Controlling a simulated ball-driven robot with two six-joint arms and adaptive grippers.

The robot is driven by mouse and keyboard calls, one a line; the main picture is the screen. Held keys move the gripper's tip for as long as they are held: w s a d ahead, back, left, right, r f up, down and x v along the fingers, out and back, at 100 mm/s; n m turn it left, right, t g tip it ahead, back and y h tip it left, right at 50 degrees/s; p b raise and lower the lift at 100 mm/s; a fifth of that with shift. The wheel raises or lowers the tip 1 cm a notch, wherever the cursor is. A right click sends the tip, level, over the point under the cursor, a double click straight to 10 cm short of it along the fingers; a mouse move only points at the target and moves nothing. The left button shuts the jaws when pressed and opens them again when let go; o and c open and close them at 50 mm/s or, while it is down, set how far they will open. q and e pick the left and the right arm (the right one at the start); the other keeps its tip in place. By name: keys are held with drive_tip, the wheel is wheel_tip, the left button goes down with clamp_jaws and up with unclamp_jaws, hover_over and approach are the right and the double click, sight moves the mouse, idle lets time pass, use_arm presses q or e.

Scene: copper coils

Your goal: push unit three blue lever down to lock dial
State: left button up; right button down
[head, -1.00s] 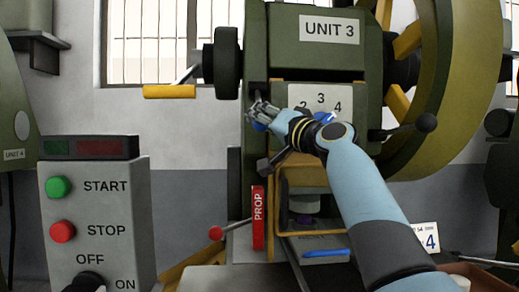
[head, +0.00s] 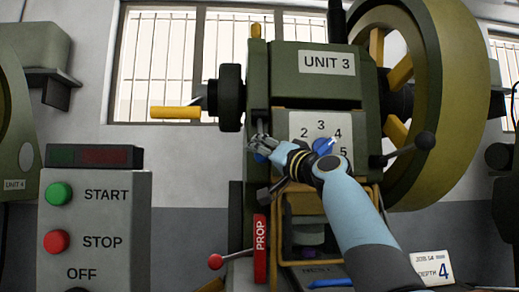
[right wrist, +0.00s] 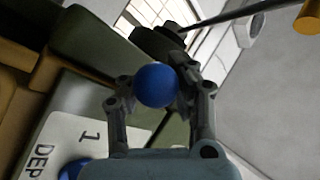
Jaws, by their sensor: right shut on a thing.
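The blue lever's round knob shows in the right wrist view (right wrist: 157,85), between my right gripper's fingers. In the head view, my right gripper (head: 261,147) is shut on this knob (head: 260,157) at the left of unit three's front, below a dark upright slot. The fingers hide part of the knob, and the lever's shaft is hidden. The white dial plate (head: 298,122) with numbers is just to the right, with a blue dial knob (head: 323,146) on it, partly behind my wrist. My left gripper is not in view.
A red PROP bar (head: 260,250) and a red-knobbed lever (head: 215,262) are below the gripper. A yellow handle (head: 175,113) sticks out left. A black-knobbed lever (head: 424,140) and large wheel (head: 460,90) are right. A control box (head: 130,220) stands front left.

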drive_tip(key=shift+w+d+f+h, duration=0.1)
drive_tip(key=shift+w+f+h, duration=0.15)
drive_tip(key=shift+f, duration=0.45)
drive_tip(key=c, duration=1.2)
unclamp_jaws()
drive_tip(key=shift+w+d+f, duration=0.1)
drive_tip(key=shift+w+d, duration=0.1)
drive_tip(key=shift+o, duration=1.2)
drive_tip(key=shift+s+a+r, duration=0.1)
drive_tip(key=shift+s+r, duration=0.05)
drive_tip(key=shift+r, duration=0.2)
drive_tip(key=v, duration=1.2)
drive_tip(key=shift+f, duration=0.1)
